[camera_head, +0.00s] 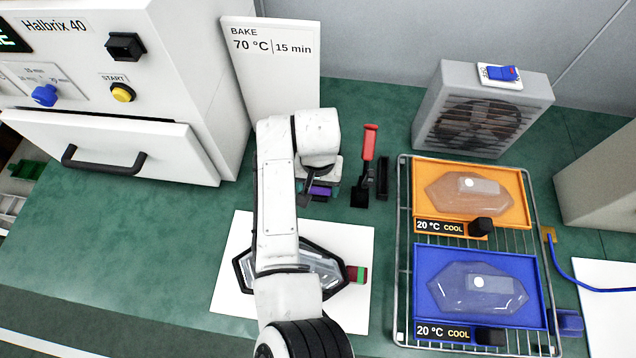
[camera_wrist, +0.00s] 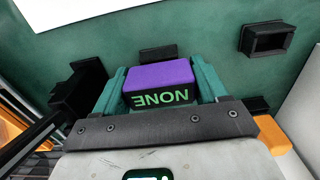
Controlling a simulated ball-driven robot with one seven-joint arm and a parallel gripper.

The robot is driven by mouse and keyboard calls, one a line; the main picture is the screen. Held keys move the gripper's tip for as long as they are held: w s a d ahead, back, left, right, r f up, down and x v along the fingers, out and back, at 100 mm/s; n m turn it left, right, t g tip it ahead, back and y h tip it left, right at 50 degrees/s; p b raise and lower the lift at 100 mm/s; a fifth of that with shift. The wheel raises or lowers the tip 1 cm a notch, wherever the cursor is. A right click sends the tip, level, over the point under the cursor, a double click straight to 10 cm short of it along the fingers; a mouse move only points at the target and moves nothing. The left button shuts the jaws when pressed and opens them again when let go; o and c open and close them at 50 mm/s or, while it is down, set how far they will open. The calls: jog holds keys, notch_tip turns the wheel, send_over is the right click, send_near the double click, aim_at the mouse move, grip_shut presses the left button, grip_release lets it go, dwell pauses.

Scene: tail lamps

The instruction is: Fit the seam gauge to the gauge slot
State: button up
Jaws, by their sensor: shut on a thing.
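My gripper (camera_wrist: 158,85) is shut on a purple block with a dark face reading "NONE" in green, probably the seam gauge (camera_wrist: 160,75). The block sits between the teal fingers; in the head view the gauge (camera_head: 320,191) shows purple below my wrist, just above or on the green bench. Small black holders surround it in the wrist view: a hollow one (camera_wrist: 268,40) at upper right, one (camera_wrist: 80,92) at left, and a black piece (camera_wrist: 158,52) just beyond the block. I cannot tell which is the gauge slot, or whether the gauge touches one.
A red-handled tool (camera_head: 370,142) stands in a black base right of my gripper. A lamp (camera_head: 325,270) lies on a white mat (camera_head: 228,290), partly hidden by my arm. A wire rack (camera_head: 404,250) holds orange and blue trays. A fan (camera_head: 480,112) and bake sign (camera_head: 280,75) stand behind.

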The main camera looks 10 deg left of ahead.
jog(key=shift+c, duration=1)
jog(key=shift+r+p, duration=1.6)
jog(key=shift+p, duration=0.3)
jog(key=shift+r+p, duration=1.05)
jog(key=shift+p, duration=0.05)
jog(key=shift+a, duration=0.15)
jog(key=shift+s+a+f+b, duration=0.15)
jog(key=shift+a+b, duration=0.9)
jog(key=shift+a, duration=1.85)
jog(key=shift+s+a+b, duration=0.1)
jog(key=shift+a+b, duration=0.9)
jog(key=shift+a, duration=2.25)
